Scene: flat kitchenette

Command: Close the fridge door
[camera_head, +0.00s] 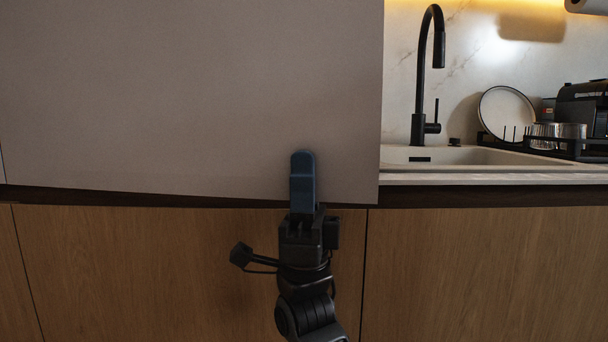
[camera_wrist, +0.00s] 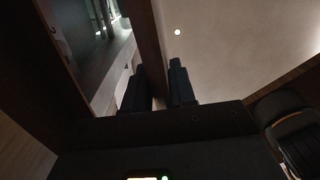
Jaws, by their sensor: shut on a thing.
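The fridge door (camera_head: 190,95) is a large flat beige panel that fills the upper left of the head view, in front of the counter. Its lower edge runs just above my gripper's body. My gripper (camera_head: 303,180) is at the panel's lower right, with one blue finger lying over its front face. The other finger is hidden there. In the wrist view my gripper (camera_wrist: 158,88) has one dark finger on each side of a brown strip (camera_wrist: 148,45), which appears to be the door's edge, and is shut on it. The fridge's inside is not visible in the head view.
Right of the door are a sink (camera_head: 460,156), a black tap (camera_head: 421,80) and a dish rack (camera_head: 560,148) with a plate (camera_head: 506,112). Wooden cabinet fronts (camera_head: 480,270) run below the counter.

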